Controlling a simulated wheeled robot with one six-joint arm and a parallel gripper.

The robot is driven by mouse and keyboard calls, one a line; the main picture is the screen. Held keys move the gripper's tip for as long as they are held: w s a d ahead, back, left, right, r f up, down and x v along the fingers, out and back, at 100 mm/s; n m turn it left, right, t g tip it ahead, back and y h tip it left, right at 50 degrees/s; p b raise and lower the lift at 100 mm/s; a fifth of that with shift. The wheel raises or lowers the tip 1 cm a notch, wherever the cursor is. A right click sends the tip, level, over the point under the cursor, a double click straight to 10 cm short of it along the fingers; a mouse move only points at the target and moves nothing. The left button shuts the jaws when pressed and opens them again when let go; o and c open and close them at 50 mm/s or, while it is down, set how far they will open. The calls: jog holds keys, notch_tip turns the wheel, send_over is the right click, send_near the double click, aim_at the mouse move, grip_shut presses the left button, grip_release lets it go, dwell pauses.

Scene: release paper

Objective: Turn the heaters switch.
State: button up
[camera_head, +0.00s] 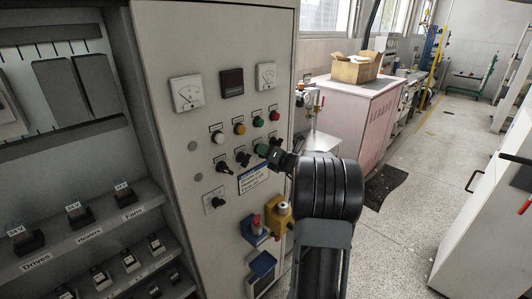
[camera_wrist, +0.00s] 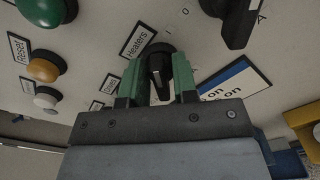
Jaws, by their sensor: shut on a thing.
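The heaters switch (camera_wrist: 160,70) is a black rotary knob on the grey cabinet front, beside a "Heaters" label (camera_wrist: 137,42) in the wrist view. My gripper (camera_wrist: 158,82) has its two green fingers on either side of the knob and is shut on it. In the head view my gripper (camera_head: 263,150) reaches the panel from the right, at the row of black switches.
Other black switches (camera_head: 221,165) sit to the left, with coloured buttons (camera_head: 239,129) and gauges (camera_head: 187,93) above. A blue-and-white sign (camera_head: 253,179) is just below the gripper. Yellow (camera_head: 279,218) and blue holders (camera_head: 262,268) stick out lower down.

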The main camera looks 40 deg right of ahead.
jog(key=n+b, duration=0.1)
jog(key=b, duration=0.1)
jog(key=n+b, duration=0.2)
jog(key=shift+f+n+b, duration=0.3)
jog(key=n+b, duration=0.5)
jog(key=b, duration=0.1)
jog(key=shift+a+b, duration=0.2)
jog(key=shift+b, duration=0.15)
jog(key=n+b, duration=0.5)
jog(key=b, duration=0.1)
jog(key=shift+a+n, duration=0.1)
jog(key=shift+n, duration=0.2)
jog(key=n+b, duration=0.3)
jog(key=shift+r, duration=0.2)
jog(key=shift+n+b, duration=0.4)
jog(key=o, duration=0.7)
jog(key=shift+r, duration=0.1)
jog(key=shift+c, duration=0.2)
jog(key=shift+s, duration=0.2)
